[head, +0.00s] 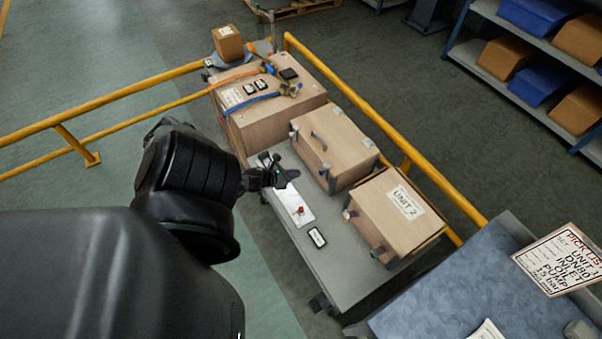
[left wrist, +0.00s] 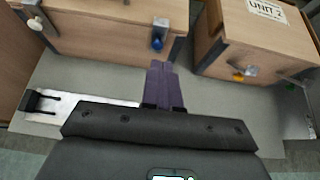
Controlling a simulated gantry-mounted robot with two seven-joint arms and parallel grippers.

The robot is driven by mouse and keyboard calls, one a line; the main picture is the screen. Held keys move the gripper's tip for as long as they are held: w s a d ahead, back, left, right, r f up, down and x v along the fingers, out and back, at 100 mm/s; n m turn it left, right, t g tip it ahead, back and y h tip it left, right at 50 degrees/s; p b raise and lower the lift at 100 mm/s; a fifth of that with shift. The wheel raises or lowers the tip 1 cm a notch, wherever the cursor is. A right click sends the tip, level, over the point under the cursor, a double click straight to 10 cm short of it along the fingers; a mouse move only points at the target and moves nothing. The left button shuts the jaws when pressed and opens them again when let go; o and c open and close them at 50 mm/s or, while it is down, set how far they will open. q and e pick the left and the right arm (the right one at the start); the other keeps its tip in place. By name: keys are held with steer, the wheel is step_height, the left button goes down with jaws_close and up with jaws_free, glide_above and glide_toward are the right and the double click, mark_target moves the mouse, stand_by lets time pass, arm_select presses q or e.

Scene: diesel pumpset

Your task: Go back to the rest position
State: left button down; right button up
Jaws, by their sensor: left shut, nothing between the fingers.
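My left gripper (head: 279,176) is over the near-left edge of the grey cart (head: 345,272), close to a white plate with a small red item (head: 296,205). In the left wrist view its dark fingers (left wrist: 165,75) are together with nothing between them. They point toward the gap between two wooden boxes, and I see no contact with either. The box labelled UNIT 2 (head: 395,213) shows at right in the left wrist view too (left wrist: 265,45). The other wooden box (head: 333,147) stands behind it on the cart. My right gripper is in neither view.
A larger wooden crate (head: 265,112) with coloured straps stands at the cart's far end. Yellow rails (head: 110,100) run on both sides. A blue-grey table (head: 445,300) with a pick list sign (head: 560,260) is at lower right. Shelves with bins (head: 530,85) stand at upper right.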

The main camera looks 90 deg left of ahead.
arm_select(q)
steer(key=shift+r, duration=0.1)
stand_by(0.4)
steer(key=w+d+r+n+h, duration=0.15)
steer(key=w+d+n, duration=0.3)
steer(key=d, duration=0.55)
steer(key=w+d+r+n, duration=0.2)
steer(key=w+d+n, duration=0.3)
steer(key=d, duration=0.4)
steer(key=w+d+r+n+h, duration=0.1)
steer(key=w+d+n, duration=0.2)
steer(key=w+d, duration=0.5)
steer(key=w+d+r+n+g+h, duration=0.1)
steer(key=d+r+n+g+h, duration=0.1)
steer(key=d+r+n, duration=0.55)
steer(key=s+d+r+n+g+h, duration=0.1)
steer(key=s+d+r+n+g, duration=0.4)
steer(key=s+d+r+n, duration=0.25)
step_height(320, 180, up, 21)
steer(key=p, duration=2)
steer(key=shift+a+n, duration=0.45)
steer(key=shift+s, duration=0.1)
